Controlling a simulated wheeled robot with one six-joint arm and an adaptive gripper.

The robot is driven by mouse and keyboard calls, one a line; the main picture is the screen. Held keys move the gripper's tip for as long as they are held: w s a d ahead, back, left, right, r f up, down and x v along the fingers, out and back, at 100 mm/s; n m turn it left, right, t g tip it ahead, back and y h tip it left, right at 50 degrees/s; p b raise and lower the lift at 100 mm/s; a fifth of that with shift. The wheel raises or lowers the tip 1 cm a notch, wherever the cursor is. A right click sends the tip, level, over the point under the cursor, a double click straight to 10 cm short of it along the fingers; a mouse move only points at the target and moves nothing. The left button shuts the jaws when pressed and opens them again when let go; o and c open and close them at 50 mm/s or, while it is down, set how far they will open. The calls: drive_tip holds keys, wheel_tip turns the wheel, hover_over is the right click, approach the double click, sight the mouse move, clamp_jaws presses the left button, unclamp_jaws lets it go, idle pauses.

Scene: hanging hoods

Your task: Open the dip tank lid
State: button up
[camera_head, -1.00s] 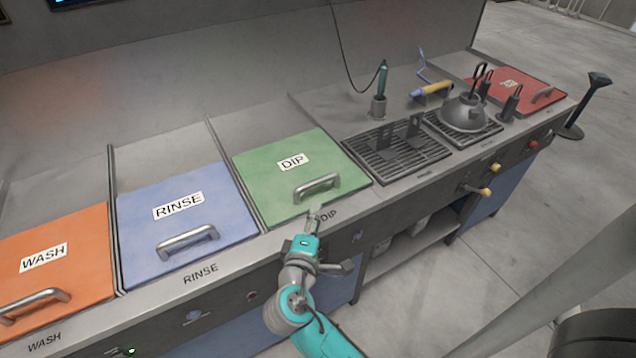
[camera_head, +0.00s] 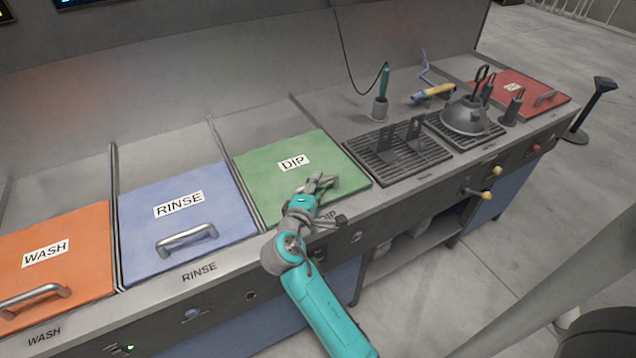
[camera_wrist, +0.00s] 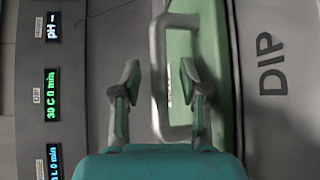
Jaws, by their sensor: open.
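The green dip tank lid (camera_head: 265,162), labelled DIP, lies flat and closed in the counter in the head view. My gripper (camera_head: 320,183) is over its front edge, at the metal bar handle, and covers most of that handle. In the wrist view the open fingers of my gripper (camera_wrist: 160,75) stand on either side of the handle's long bar (camera_wrist: 158,95). Gaps show between the bar and both fingers. Whether the fingertips reach down past the bar is hard to tell. Part of the green lid (camera_wrist: 208,45) shows beside the right finger.
The blue RINSE lid (camera_head: 185,212) and orange WASH lid (camera_head: 45,265) lie closed to the left, each with a raised handle. Dark grates (camera_head: 398,156) and a kettle-like pot (camera_head: 465,117) are to the right. Small displays (camera_wrist: 50,105) show in the wrist view.

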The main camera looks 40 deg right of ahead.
sight(280, 142)
drive_tip(key=shift+x, duration=0.8)
drive_tip(key=shift+c, duration=0.2)
clamp_jaws()
drive_tip(key=shift+w, duration=0.15)
drive_tip(key=w+d, duration=0.2)
drive_tip(key=w, duration=0.6)
drive_tip(key=w+d, duration=0.2)
drive_tip(key=w, duration=0.6)
drive_tip(key=w+d, duration=0.3)
drive_tip(key=w, duration=0.5)
drive_tip(key=shift+w, duration=0.25)
drive_tip(key=shift+o, duration=0.2)
unclamp_jaws()
